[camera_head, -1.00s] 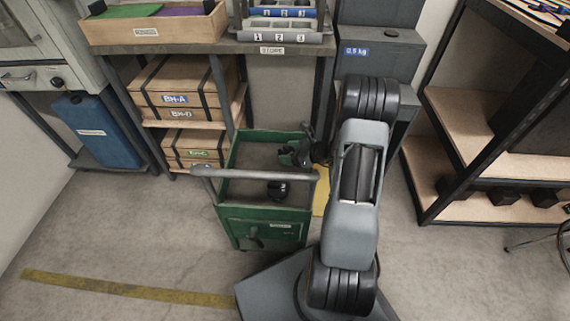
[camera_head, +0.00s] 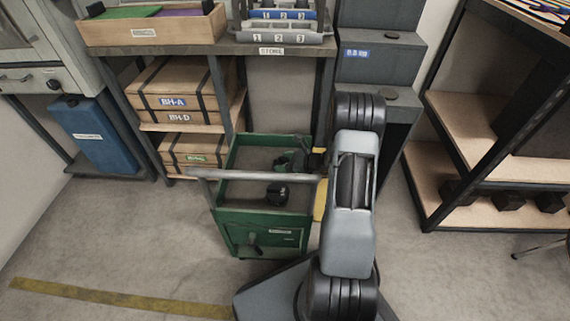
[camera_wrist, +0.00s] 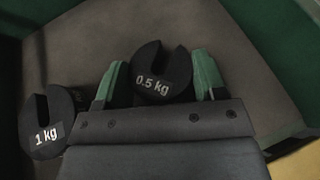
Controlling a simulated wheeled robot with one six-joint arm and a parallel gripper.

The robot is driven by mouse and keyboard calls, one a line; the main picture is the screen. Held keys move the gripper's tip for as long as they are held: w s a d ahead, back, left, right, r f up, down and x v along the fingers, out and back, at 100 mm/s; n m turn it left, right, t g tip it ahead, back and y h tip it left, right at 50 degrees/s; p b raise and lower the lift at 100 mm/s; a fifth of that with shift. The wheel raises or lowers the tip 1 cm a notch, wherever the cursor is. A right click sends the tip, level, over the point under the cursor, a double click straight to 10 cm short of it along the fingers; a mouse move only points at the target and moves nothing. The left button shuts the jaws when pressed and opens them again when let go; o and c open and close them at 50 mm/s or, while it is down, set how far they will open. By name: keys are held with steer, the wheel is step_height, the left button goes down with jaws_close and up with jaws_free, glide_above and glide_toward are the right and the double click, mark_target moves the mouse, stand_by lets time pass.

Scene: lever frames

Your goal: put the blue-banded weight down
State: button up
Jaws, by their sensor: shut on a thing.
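My gripper (camera_wrist: 157,70) is shut on a dark slotted weight marked 0.5 kg (camera_wrist: 150,88), which sits between its green fingertips in the wrist view. No blue band shows on the visible face. A second slotted weight, marked 1 kg (camera_wrist: 48,128), lies left of the gripper on the cart floor. In the head view, my gripper (camera_head: 297,160) is low inside the green cart (camera_head: 262,228), partly hidden by my arm. The 1 kg weight (camera_head: 277,193) shows near the cart's front. Whether the held weight touches the cart floor, I cannot tell.
The cart's grey handle (camera_head: 250,175) crosses above its front edge. Behind it stands a bench (camera_head: 215,48) with wooden boxes (camera_head: 178,92) below. Dark stepped blocks (camera_head: 380,62) with a blue label stand at the back right. The cart's left floor is clear.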

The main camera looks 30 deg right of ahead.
steer(key=shift+f+b, duration=0.3)
steer(key=shift+f, duration=0.05)
steer(key=shift+s+f, duration=0.15)
steer(key=shift+f, duration=0.15)
steer(key=o, duration=1.3)
steer(key=shift+a+f+b, duration=0.1)
steer(key=shift+f+b, duration=0.05)
steer(key=shift+b, duration=0.15)
steer(key=shift+c, duration=0.2)
steer(key=shift+r+p, duration=0.35)
steer(key=p+v, duration=0.1)
steer(key=v, duration=0.2)
steer(key=p+v, duration=0.2)
steer(key=v, duration=0.2)
steer(key=r+p+v, duration=0.1)
steer(key=v, duration=0.3)
steer(key=shift+w+p, duration=0.25)
steer(key=shift+p, duration=0.15)
steer(key=shift+s+d+r, duration=0.2)
steer(key=shift+s+d, duration=0.2)
steer(key=shift+s, duration=0.1)
